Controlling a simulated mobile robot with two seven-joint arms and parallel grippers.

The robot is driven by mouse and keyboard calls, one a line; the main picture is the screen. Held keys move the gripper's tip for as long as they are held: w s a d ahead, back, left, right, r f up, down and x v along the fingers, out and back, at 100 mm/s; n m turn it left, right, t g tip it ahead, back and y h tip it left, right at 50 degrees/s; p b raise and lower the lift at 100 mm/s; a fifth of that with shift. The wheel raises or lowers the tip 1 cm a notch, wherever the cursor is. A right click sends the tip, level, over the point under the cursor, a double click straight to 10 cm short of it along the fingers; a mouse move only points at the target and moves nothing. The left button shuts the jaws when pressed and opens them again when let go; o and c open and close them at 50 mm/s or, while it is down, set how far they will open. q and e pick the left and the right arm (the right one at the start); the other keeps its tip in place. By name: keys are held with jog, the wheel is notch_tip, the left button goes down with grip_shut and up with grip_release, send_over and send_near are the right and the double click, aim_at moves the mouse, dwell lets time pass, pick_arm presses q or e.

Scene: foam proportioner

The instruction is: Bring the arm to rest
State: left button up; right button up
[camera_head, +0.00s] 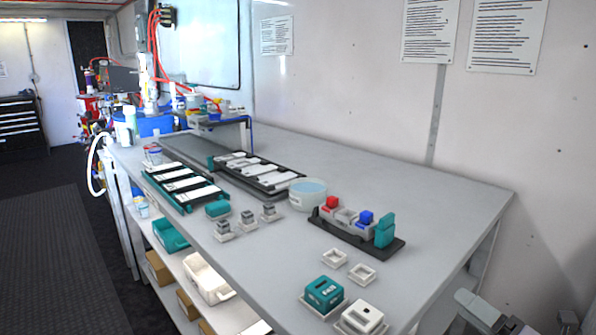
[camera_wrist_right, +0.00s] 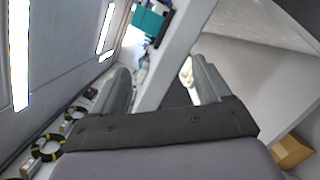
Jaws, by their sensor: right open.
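My right gripper (camera_head: 490,312) shows at the bottom right corner of the head view, beside the front right end of the workbench and apart from it. In the right wrist view my right gripper (camera_wrist_right: 158,78) has its two grey fingers spread, with nothing between them. The right arm behind it is mostly out of the head view. My left gripper shows in neither view.
The grey workbench (camera_head: 400,175) carries a dark fixture (camera_head: 385,240) with red and blue blocks, a clear round tub (camera_head: 307,195), a teal rack (camera_head: 185,185), a teal block (camera_head: 324,293) and a white block (camera_head: 361,317). The back right of the bench is bare.

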jog(key=s+a+f+m+g+h+p, duration=0.2)
jog(key=s+a+f+m, duration=0.3)
jog(key=s+f+m, duration=0.4)
jog(key=s+a+f+m+g+h+p, duration=0.3)
jog(key=s+f+m, duration=0.6)
jog(key=m, duration=1.1)
jog(key=s+a+g+h, duration=0.1)
jog(key=s+a+h, duration=0.1)
jog(key=shift+s+a+f+p, duration=0.2)
jog(key=shift+s+f+p, duration=0.05)
jog(key=shift+s+p, duration=0.1)
